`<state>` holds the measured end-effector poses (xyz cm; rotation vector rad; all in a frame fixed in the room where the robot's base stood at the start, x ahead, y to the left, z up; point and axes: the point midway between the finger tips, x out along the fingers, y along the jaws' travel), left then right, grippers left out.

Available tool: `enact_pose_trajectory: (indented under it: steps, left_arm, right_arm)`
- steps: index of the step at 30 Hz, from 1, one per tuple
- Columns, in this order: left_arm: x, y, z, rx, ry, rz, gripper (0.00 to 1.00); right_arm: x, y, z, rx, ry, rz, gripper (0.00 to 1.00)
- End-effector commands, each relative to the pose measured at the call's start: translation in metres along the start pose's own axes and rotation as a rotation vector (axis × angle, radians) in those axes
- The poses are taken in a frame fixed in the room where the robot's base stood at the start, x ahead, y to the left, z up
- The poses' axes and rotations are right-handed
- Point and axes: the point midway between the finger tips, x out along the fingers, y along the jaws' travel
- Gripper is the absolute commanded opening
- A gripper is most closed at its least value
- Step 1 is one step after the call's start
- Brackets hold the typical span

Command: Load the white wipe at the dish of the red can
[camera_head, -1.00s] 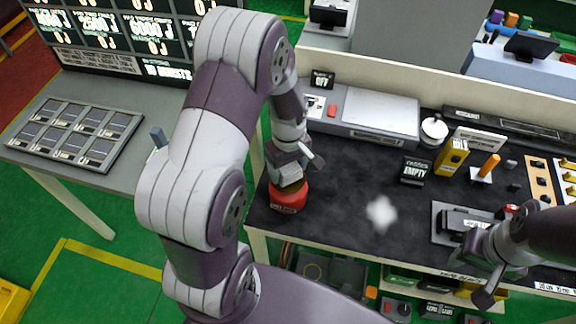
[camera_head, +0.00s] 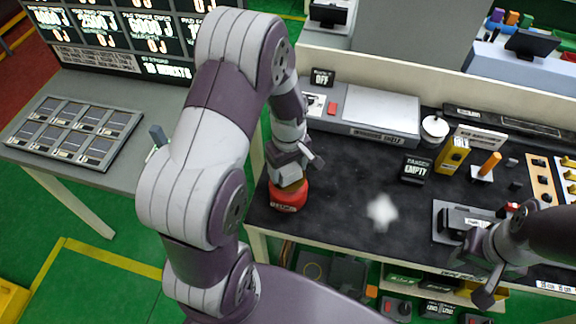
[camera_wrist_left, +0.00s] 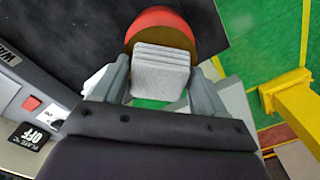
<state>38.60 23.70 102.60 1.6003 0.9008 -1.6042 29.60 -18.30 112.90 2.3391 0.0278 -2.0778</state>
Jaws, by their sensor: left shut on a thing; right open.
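The red can (camera_head: 289,199) stands near the left front edge of the dark bench top. Its round brownish dish (camera_wrist_left: 146,40) faces up inside a red rim in the left wrist view. My left gripper (camera_head: 289,180) is directly above the can, pointing down. It is shut on the white wipe (camera_wrist_left: 161,72), a pale, folded, layered pad held between the fingers. The wipe covers part of the dish; I cannot tell whether they touch. My right gripper (camera_head: 486,292) is open near the bench's right front edge, its fingers partly hidden.
A fuzzy white patch (camera_head: 382,212) lies mid-bench. A grey box with a red button (camera_head: 370,113) is behind. A black EMPTY sign (camera_head: 415,170), yellow block (camera_head: 452,155) and dark fixture (camera_head: 460,222) stand to the right. Shelves lie below the front edge.

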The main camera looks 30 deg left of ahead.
Motion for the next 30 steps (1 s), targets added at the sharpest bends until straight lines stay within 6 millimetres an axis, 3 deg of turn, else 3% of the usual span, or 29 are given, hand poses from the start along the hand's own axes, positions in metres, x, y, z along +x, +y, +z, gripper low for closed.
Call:
enact_pose_trajectory:
  steps: [30]
  left_arm:
    - [0.0079, -0.0002, 0.0002, 0.0, -0.001, -0.001, 0.47]
  right_arm:
    - [0.005, 0.0, 0.0006, 0.0, 0.0, 0.0, 0.43]
